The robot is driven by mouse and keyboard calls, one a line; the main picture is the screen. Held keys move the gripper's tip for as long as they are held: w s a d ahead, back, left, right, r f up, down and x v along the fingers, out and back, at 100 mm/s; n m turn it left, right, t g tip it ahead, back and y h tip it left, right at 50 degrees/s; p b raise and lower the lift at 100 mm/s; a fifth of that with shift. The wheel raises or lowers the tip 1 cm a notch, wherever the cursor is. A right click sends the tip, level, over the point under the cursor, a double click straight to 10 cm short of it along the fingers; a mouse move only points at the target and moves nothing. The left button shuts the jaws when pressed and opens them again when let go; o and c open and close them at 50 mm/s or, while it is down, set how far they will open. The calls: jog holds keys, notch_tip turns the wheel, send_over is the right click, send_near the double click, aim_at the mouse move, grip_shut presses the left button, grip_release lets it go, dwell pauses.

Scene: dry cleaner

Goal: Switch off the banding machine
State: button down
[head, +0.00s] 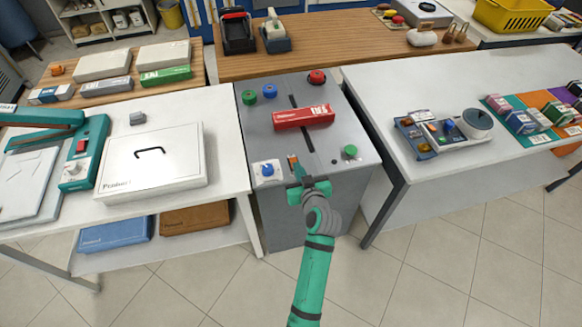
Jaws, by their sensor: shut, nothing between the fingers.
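The banding machine appears to be the grey cabinet (330,170) in the middle of the head view, with a dark slot running along its top. A red box (304,117) lies across the slot. My gripper (298,170) is shut and empty over the front edge, just right of the blue knob. A small orange part shows at its tips; contact cannot be told.
A white table on the left holds a white case (151,162) and a teal press (84,150). A white table (440,90) on the right bears a tray of small parts (444,130). A wooden counter (350,45) stands behind. The tiled floor in front is clear.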

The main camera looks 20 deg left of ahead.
jog(key=shift+d, duration=0.1)
jog(key=shift+r, duration=0.15)
jog(key=shift+r, duration=0.65)
jog(key=shift+r, duration=0.25)
jog(key=r, duration=0.3)
jog(key=shift+s+d+r, duration=0.25)
jog(key=shift+r, duration=0.15)
jog(key=s+d, duration=0.5)
jog(key=s, duration=0.3)
jog(key=shift+s, duration=0.4)
